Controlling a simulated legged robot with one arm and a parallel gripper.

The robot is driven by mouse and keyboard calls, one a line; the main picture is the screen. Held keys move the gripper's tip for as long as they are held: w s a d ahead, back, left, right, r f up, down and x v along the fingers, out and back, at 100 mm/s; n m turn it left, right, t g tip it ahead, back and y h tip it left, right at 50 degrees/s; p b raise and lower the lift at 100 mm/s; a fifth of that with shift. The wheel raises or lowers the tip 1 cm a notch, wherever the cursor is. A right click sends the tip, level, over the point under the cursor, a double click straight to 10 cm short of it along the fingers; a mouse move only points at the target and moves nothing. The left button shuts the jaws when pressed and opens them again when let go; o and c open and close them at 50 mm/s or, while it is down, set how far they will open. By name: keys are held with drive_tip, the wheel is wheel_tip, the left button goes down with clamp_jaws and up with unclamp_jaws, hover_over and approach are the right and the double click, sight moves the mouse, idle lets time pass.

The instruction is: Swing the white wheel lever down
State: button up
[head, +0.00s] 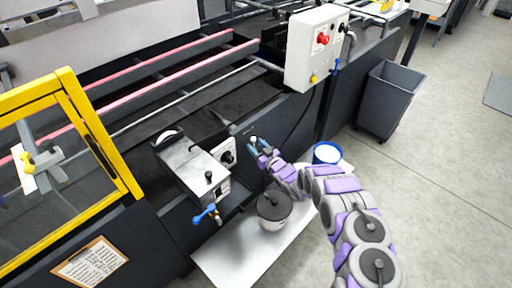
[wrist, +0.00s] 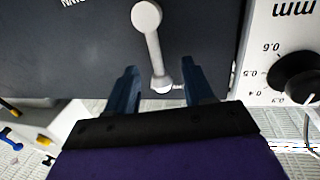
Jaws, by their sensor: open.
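The white lever (wrist: 153,45) shows in the wrist view on a dark panel. Its round hub is at the top of the picture, and its arm runs down to a small rounded end between my fingers. My gripper (wrist: 160,74) is open, with one blue finger on each side of the lever's end and a visible gap to both. In the head view my gripper (head: 258,146) is at the dark machine side, right of the grey box with a dial. There the lever is mostly hidden by my fingers.
A black dial (wrist: 296,74) with an mm scale is close beside the lever. The grey box (head: 190,163) has a blue valve (head: 206,214) below. A lidded pot (head: 273,208) stands on a white board under my arm, near a blue-rimmed bucket (head: 327,153). A control box (head: 316,45) is above right.

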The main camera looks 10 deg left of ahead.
drive_tip(key=shift+w+a+r, duration=0.1)
drive_tip(key=shift+w+a, duration=0.05)
drive_tip(key=shift+w, duration=0.1)
clamp_jaws()
idle(0.5)
